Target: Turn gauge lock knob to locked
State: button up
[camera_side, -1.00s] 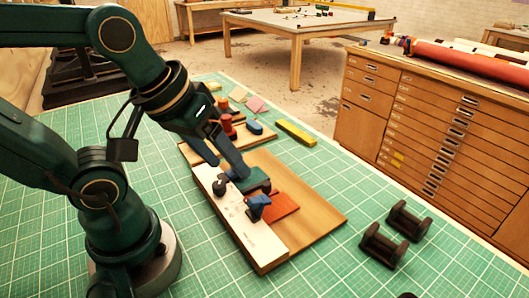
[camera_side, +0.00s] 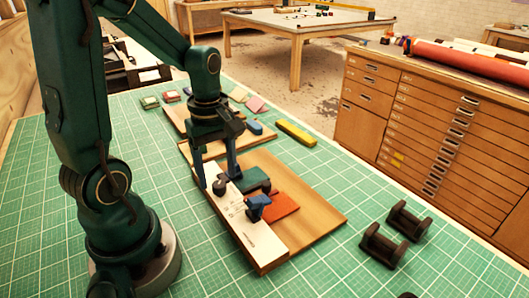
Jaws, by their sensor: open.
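The gauge is a wooden board (camera_side: 318,212) with a white marked strip (camera_side: 262,246) along its left side. A round black knob (camera_side: 219,188) stands on the strip's far part. A dark green block (camera_side: 256,178), a blue upright piece (camera_side: 258,207) and a red-orange plate (camera_side: 285,205) sit nearer. No label shows which part is the lock knob, and its setting is too small to read. My gripper (camera_side: 217,177) points down, open, with one finger on each side of the black knob in this view. I cannot tell whether the fingers touch it.
More wooden boards lie behind my gripper, partly hidden by it. A blue block (camera_side: 255,128) and a yellow bar (camera_side: 296,133) lie beyond. Two black roll stands (camera_side: 408,221) (camera_side: 384,245) are at the right.

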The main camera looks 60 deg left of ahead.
jog(key=shift+f, duration=1.1)
grip_shut()
